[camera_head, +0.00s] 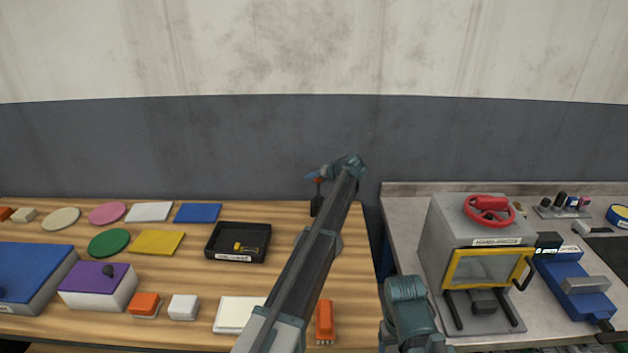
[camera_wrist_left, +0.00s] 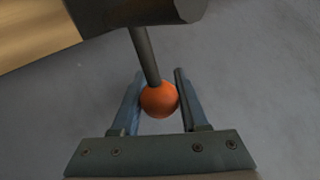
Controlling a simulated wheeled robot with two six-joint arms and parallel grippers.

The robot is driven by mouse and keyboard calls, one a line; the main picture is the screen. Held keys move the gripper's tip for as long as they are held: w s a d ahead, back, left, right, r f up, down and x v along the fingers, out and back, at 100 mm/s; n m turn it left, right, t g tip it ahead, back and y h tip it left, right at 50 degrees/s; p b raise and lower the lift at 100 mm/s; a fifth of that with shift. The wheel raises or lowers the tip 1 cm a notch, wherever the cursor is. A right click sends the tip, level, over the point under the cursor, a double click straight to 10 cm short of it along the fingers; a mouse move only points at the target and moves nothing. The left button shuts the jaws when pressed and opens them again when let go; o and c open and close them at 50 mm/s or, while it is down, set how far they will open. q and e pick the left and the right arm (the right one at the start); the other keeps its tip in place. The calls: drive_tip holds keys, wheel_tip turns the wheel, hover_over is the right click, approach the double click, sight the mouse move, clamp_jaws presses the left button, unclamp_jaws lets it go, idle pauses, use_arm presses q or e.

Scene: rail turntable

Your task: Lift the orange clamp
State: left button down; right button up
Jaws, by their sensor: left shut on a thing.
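The orange clamp shows as an orange ball knob (camera_wrist_left: 158,98) on a dark rod with a dark block at its end in the left wrist view. In the head view its dark body (camera_head: 316,206) is at the far right part of the wooden table, below a small orange spot. My left gripper (camera_head: 311,176) reaches over there from above. Its blue fingers (camera_wrist_left: 155,100) are shut on the orange knob in the left wrist view. I cannot tell whether the clamp touches the table. My right gripper is not in view; only part of my right arm shows.
The wooden table (camera_head: 190,275) holds a black tray (camera_head: 212,243) with a small yellow tool, coloured discs and plates, and an orange brush (camera_head: 325,318). A grey counter to the right bears a grey box (camera_head: 445,228) with a red wheel. A gap separates the two.

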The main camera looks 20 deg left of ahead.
use_arm(q)
drive_tip(key=shift+w+f, duration=0.1)
drive_tip(key=c, duration=0.8)
unclamp_jaws()
drive_tip(key=o, duration=0.4)
drive_tip(key=shift+w+f, duration=0.15)
drive_tip(key=shift+f, duration=0.05)
drive_tip(key=shift+c, duration=0.2)
drive_tip(key=p+v, duration=0.8)
drive_tip(key=v, duration=0.6)
drive_tip(key=s+d+f+m+g+h, duration=0.2)
drive_tip(key=s+d+f, duration=0.1)
drive_tip(key=s, duration=1.2)
drive_tip(key=s+d+f+m+g+h, duration=0.2)
drive_tip(key=s+d, duration=0.3)
drive_tip(key=s, duration=1.1)
drive_tip(key=s+d+f+m+g+h, duration=0.1)
drive_tip(key=s+d+f+m+h, duration=0.3)
drive_tip(key=s, duration=1.1)
drive_tip(key=shift+s+d+g, duration=0.4)
drive_tip(key=shift+d, duration=0.2)
